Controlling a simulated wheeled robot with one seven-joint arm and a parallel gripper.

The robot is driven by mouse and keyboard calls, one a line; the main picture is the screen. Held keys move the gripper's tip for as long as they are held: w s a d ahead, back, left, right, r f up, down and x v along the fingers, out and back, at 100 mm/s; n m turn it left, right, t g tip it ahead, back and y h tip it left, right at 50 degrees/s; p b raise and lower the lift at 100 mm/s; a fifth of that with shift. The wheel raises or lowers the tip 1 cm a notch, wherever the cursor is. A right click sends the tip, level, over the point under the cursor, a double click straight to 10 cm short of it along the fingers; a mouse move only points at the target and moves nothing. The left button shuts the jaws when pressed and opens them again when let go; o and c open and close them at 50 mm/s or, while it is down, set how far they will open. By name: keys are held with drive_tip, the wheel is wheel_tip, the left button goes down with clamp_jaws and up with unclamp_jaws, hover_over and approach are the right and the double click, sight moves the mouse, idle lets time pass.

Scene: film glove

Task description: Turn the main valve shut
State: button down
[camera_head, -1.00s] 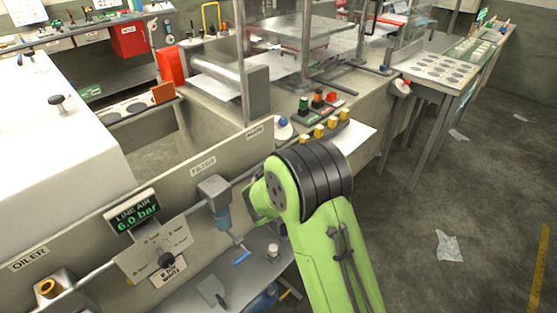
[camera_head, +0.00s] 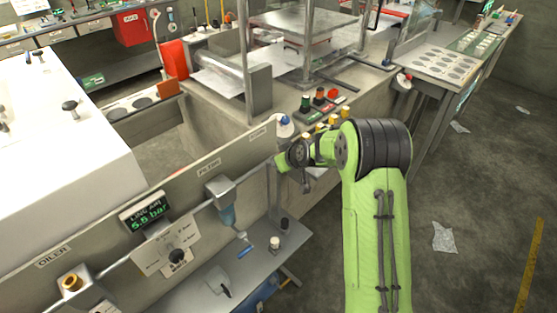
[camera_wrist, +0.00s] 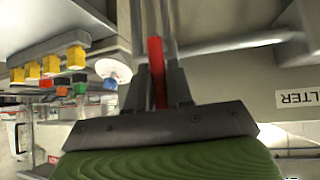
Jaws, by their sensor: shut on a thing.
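The main valve's red lever (camera_wrist: 156,72) stands between the two dark fingers of my gripper (camera_wrist: 158,88) in the wrist view. My gripper is shut on it. In the head view my green arm reaches the right end of the air panel (camera_head: 140,185), by a small label I cannot read clearly. There the arm hides the valve and my fingers. A pipe (camera_wrist: 235,42) runs beside the lever in the wrist view. The line air display (camera_head: 148,211) reads 5.5 bar.
The filter (camera_head: 224,203) hangs left of my gripper, with the regulator dial (camera_head: 177,256) farther left. A grey shelf (camera_head: 190,293) with small items lies below. Colored buttons (camera_head: 318,97) sit on the bench behind my arm. The floor at right is mostly clear.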

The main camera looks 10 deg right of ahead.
drive_tip(key=shift+d+f, duration=0.15)
drive_tip(key=shift+d, duration=0.05)
idle(0.5)
drive_tip(key=c, duration=1.1)
unclamp_jaws()
drive_tip(key=shift+w, duration=0.1)
drive_tip(key=v, duration=1.6)
drive_tip(key=shift+w, duration=0.25)
drive_tip(key=shift+d, duration=0.15)
